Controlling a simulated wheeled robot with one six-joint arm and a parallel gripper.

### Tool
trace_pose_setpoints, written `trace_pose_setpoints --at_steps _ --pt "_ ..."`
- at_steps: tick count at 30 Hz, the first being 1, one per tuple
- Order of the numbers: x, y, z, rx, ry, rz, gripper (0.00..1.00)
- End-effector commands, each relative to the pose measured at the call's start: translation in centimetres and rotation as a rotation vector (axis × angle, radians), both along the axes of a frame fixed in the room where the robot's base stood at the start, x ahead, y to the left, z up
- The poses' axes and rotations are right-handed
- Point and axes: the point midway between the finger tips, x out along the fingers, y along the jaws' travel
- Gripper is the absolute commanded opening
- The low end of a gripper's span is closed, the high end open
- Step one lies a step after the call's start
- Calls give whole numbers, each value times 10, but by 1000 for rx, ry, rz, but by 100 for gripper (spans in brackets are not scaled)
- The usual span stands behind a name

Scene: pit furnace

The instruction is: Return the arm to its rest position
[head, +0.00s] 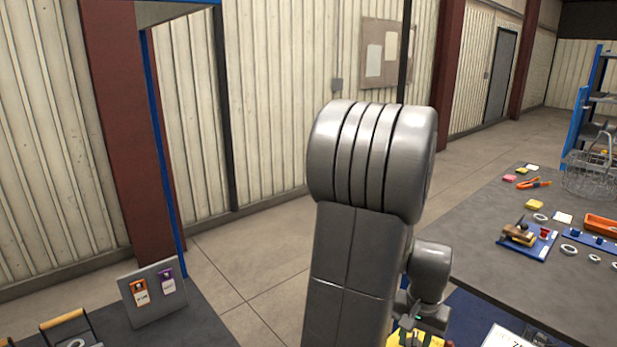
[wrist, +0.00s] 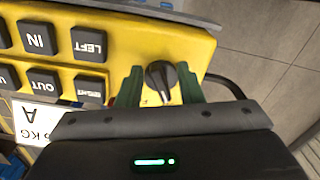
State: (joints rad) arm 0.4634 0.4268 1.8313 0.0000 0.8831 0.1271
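My arm rises large and grey in the middle of the head view, bent over at its top joint. My gripper (wrist: 160,73) shows in the wrist view with its two green fingers apart. A black rotary knob (wrist: 161,80) on a yellow control box (wrist: 120,38) lies between the fingers, with visible gaps on both sides. In the head view, the yellow box (head: 408,339) shows only in part at the bottom edge, beside my arm, and my gripper is mostly hidden there.
A dark table (head: 470,234) at right carries tools, a wire basket (head: 592,172) and an orange tray (head: 604,224). A dark bench (head: 185,325) at lower left holds a tag board (head: 152,291) and a wooden-handled carrier (head: 62,319). Floor beyond my arm is clear.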

Motion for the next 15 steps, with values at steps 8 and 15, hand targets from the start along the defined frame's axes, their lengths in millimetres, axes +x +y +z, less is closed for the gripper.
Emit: trace_pose_setpoints --at_steps 8,15 --pt "2 3 1 1 1 -215 34" --pt "4 4 1 0 2 -403 34"
